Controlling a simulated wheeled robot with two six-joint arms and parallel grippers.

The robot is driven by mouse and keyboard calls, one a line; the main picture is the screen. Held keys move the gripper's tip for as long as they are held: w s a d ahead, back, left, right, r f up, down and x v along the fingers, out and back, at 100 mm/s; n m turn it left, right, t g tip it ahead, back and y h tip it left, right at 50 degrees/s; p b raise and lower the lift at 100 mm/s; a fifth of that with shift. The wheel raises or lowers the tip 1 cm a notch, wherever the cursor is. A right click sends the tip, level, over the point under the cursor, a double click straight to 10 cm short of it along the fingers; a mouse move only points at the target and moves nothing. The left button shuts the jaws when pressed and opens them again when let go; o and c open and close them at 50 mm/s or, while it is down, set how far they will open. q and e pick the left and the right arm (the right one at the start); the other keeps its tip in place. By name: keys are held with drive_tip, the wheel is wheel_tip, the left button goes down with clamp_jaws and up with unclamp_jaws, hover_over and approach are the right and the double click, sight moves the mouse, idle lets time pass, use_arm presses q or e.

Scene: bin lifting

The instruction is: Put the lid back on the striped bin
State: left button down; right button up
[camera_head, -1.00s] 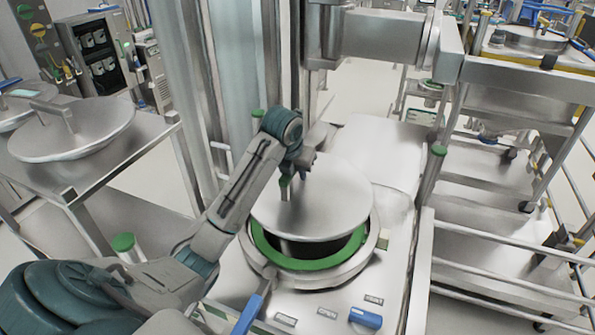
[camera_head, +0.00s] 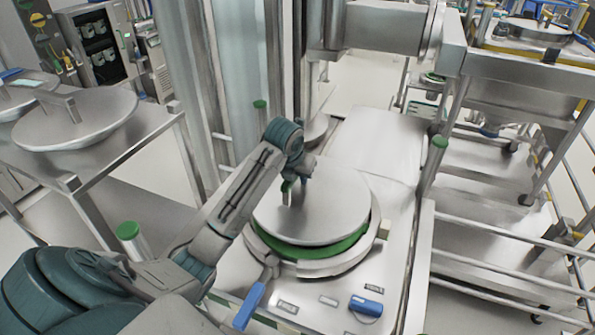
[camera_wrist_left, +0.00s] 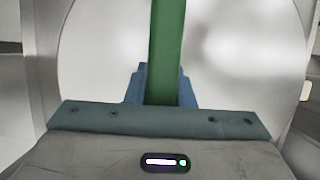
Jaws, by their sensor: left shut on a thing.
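The lid (camera_head: 330,215) is a round grey metal disc. My left gripper (camera_head: 296,186) is above it and shut on its handle, a green bar (camera_wrist_left: 167,50) between the blue fingers in the left wrist view. The lid's disc also fills the background there (camera_wrist_left: 225,60). The bin is set in a metal bench, and its green rim (camera_head: 335,250) shows as a crescent at the front and right. The lid covers most of the opening and sits toward the back left. Whether it touches the rim, I cannot tell.
A blue lever (camera_head: 249,306) and a blue knob (camera_head: 366,306) are on the bench front. Another lid (camera_head: 75,120) lies on a side table at left. A green-capped post (camera_head: 437,150) and metal rails stand at right. A column stands behind the bin.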

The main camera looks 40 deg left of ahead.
sight(298, 186)
use_arm(q)
drive_tip(key=shift+f, duration=2.55)
use_arm(e)
drive_tip(key=shift+s+d+f, duration=0.1)
drive_tip(key=shift+s+d, duration=0.05)
drive_tip(key=shift+d, duration=0.1)
drive_tip(key=shift+a, duration=0.2)
use_arm(q)
drive_tip(key=shift+f, duration=0.2)
use_arm(e)
drive_tip(key=shift+d, duration=0.2)
